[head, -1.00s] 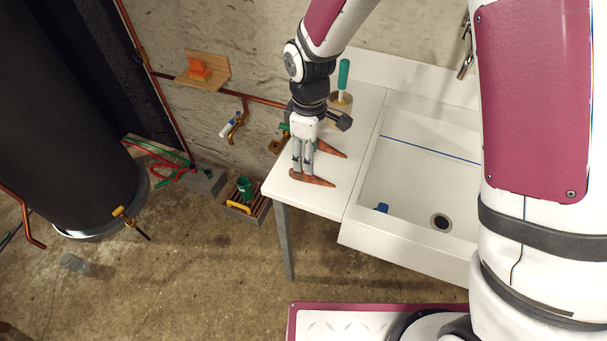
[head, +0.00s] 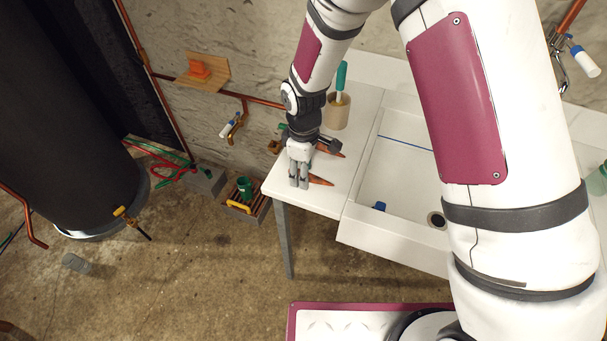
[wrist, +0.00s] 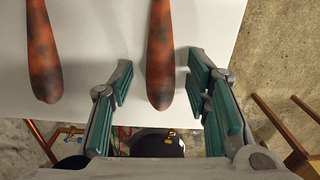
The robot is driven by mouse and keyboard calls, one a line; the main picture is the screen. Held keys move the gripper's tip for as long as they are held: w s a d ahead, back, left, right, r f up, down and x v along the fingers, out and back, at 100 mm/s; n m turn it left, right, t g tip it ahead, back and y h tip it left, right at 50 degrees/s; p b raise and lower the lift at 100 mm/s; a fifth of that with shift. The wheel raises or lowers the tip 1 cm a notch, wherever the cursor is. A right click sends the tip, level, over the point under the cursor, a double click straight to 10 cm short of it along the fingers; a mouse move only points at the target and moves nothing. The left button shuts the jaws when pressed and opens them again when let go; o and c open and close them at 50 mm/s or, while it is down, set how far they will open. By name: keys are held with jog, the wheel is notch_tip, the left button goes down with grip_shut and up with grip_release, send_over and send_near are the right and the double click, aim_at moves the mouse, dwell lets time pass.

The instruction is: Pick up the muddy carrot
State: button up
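Two orange carrots with dark brown smears lie side by side on the white counter (head: 325,204); I cannot tell which is the muddier. The nearer carrot (head: 320,181) shows only its tip beyond my gripper (head: 299,186) in the head view. In the wrist view, this carrot (wrist: 160,55) lies between the two green-padded fingers of my gripper (wrist: 159,88), with gaps on both sides. The farther carrot (head: 330,151) is partly hidden by my gripper; it shows at left in the wrist view (wrist: 43,55), outside the fingers. My gripper is open and empty.
A tan holder (head: 338,115) with a green-handled tool (head: 341,76) stands at the back of the counter. A white sink (head: 395,180) adjoins on the right, with a blue item (head: 380,206) inside. Copper pipes (head: 262,101) run along the wall behind. The counter's left edge is close.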

jog(key=c, duration=0.7)
jog(key=shift+r, duration=0.15)
